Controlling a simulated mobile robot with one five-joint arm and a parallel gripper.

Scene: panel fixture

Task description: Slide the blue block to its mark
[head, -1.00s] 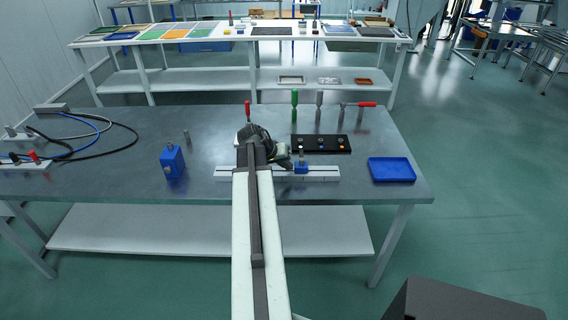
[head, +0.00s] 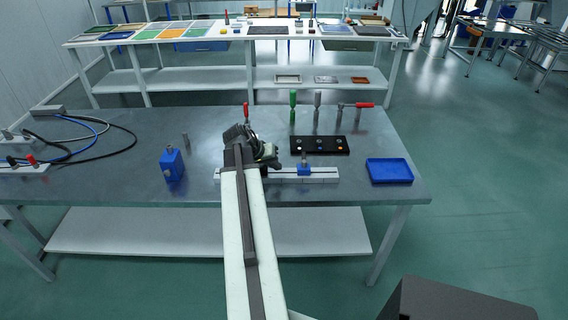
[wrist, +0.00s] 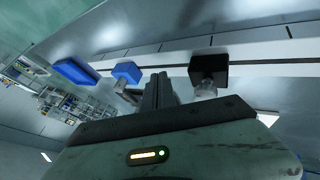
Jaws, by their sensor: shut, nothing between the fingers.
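The blue block (head: 304,170), with a silver post on top, sits on a white rail (head: 326,175) crossed by dark lines, right of my gripper (head: 268,157). The block also shows in the wrist view (wrist: 127,72), left of my shut, empty fingers (wrist: 158,88), with a gap between. A black block (wrist: 208,69) with a metal knob sits on the rail on the other side of my fingers in the wrist view; in the head view my arm seems to hide it. I cannot tell which dark line is the mark.
A blue tray (head: 390,171) lies right of the rail. A black plate with several round pieces (head: 320,145) is behind it. A blue fixture (head: 172,164) stands at left, with cables (head: 95,135) beyond.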

